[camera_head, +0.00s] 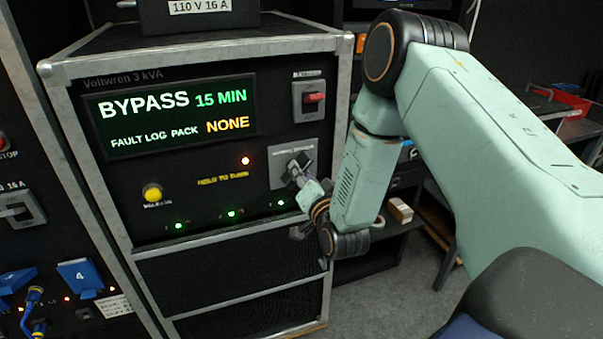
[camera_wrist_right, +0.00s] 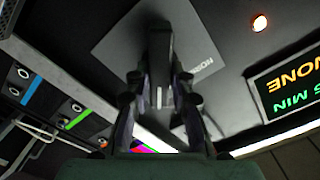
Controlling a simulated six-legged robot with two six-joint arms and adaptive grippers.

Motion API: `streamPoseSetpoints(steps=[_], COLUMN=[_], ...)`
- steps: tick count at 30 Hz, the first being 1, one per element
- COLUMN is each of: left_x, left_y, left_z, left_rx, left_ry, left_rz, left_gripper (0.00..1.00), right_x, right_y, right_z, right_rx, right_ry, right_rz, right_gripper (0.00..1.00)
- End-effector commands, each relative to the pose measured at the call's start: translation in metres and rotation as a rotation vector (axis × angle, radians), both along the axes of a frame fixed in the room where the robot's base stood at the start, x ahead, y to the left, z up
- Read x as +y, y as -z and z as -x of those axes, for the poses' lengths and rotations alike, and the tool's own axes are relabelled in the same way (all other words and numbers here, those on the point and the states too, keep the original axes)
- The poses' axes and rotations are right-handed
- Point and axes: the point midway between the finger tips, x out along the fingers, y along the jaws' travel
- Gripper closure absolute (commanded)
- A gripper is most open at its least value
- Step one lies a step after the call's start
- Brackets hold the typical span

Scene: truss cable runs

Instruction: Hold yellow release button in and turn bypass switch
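The yellow release button (camera_head: 153,194) is on the lower left of the black power unit's front. It looks lit, and nothing touches it. The bypass switch shows as a dark handle on a grey square plate (camera_head: 280,176) at the front's lower right. My right gripper (camera_head: 299,175) is at this handle. In the right wrist view the dark handle (camera_wrist_right: 160,48) stands between the fingertips of my right gripper (camera_wrist_right: 160,88), which look closed against both its sides. The gripper partly hides the handle in the head view. My left gripper is not in view.
The unit's display (camera_head: 170,115) reads BYPASS 15 MIN, FAULT LOG PACK NONE. A red switch (camera_head: 314,98) sits above the bypass plate. Blue connectors (camera_head: 80,278) stand at lower left. The space before the yellow button is clear.

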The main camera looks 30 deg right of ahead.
Motion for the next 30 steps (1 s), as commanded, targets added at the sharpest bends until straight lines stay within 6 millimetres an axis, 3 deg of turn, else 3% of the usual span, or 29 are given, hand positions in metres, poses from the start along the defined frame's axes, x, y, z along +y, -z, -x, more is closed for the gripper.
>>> streamPoseSetpoints(steps=[7,27,28,30], left_x=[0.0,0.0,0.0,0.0], left_y=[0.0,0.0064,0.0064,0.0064], left_z=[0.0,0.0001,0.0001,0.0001], left_rx=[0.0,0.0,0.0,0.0], left_ry=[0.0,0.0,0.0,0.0], left_rz=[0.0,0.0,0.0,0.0], left_gripper=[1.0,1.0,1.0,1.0], right_x=[-0.0002,-0.0008,-0.0008,-0.0008], right_y=[0.0001,0.0003,0.0003,0.0003], right_z=[0.0002,0.0004,0.0004,0.0004], right_rx=[0.0,-0.025,-0.025,-0.025], right_ry=[0.0,0.001,0.001,0.001], right_rz=[0.0,-0.102,-0.102,-0.102], right_gripper=[1.0,1.0,0.78,0.72])
